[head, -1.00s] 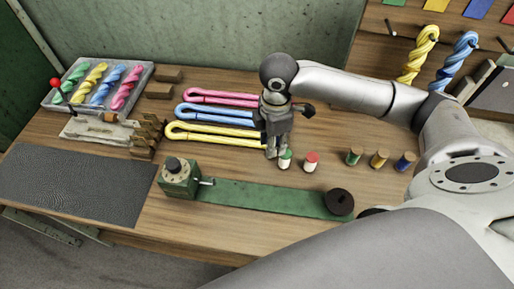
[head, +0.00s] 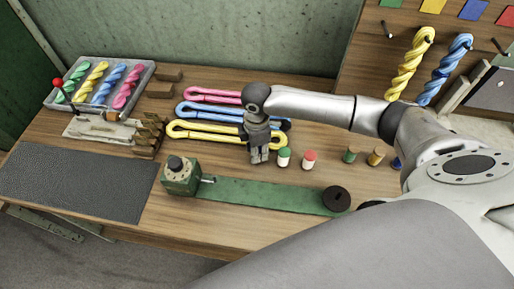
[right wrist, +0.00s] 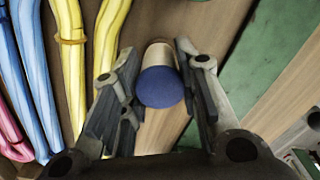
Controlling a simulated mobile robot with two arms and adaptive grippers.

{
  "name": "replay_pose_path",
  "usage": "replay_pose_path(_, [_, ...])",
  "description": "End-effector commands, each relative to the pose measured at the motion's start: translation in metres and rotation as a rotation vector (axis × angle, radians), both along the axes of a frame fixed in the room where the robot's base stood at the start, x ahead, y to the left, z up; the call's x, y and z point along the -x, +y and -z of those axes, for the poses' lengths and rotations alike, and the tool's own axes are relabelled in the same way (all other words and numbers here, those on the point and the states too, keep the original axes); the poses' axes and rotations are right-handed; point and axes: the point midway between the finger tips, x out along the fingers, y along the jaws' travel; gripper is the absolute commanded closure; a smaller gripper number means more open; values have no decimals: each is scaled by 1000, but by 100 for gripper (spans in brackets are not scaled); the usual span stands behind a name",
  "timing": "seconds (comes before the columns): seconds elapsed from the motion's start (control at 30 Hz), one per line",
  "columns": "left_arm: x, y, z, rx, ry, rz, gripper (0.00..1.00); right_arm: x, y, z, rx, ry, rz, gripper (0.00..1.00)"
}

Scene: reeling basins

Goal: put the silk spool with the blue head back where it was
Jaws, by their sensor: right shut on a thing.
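The silk spool with the blue head (right wrist: 160,87) is between the fingers of my right gripper in the right wrist view, its pale body behind the head. My right gripper (head: 259,159) is shut on it, above the table just left of the green-headed spool. In the head view the gripper hides the blue-headed spool, and I cannot tell whether it touches the table. The green-headed spool (head: 284,157) and the red-headed spool (head: 309,159) stand upright side by side. My left gripper is not in view.
Pink, blue and yellow skeins (head: 190,132) lie left of and behind the gripper. A green strip (head: 265,194) with a dark disc (head: 336,199) lies in front.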

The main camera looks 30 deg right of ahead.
Motion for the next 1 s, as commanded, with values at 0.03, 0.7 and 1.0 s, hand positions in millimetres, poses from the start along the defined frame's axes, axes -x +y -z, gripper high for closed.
replay_pose_path(0.03, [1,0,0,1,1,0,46,0,0,0,0,0,0,94])
replay_pose_path(0.7, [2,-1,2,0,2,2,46,-1,-1,-4,0,-2,1,48])
replay_pose_path(1.0, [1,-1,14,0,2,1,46,-2,0,-61,-2,-6,0,48])
